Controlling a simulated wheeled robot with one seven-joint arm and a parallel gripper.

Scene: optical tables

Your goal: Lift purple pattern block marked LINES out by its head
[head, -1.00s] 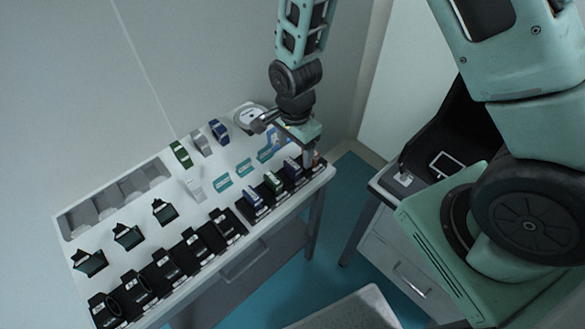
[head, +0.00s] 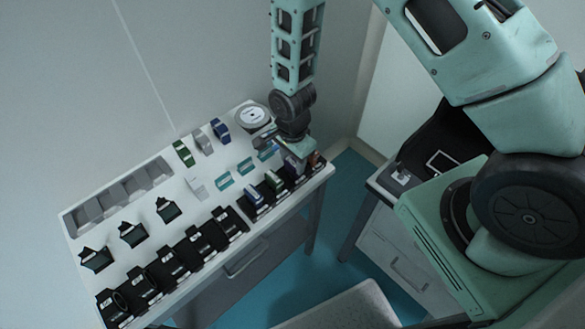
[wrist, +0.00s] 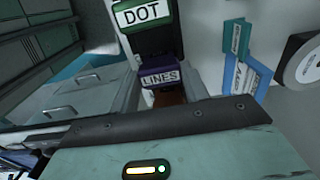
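The purple pattern block marked LINES (wrist: 158,74) shows in the wrist view, upright in a dark holder, its white label facing the camera. My gripper (wrist: 165,88) is open, with one pale finger on each side of the block. Contact between fingers and block cannot be made out. In the head view my gripper (head: 296,165) is low over the right end of the row of holders and largely hides the purple block.
The green DOT block (wrist: 144,15) stands right beside the purple one; a blue block (head: 254,196) follows to the left. A brown block (head: 315,159) is close on the other side. Teal and blue labelled pieces (wrist: 240,75) and a round white disc (head: 253,117) lie behind.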

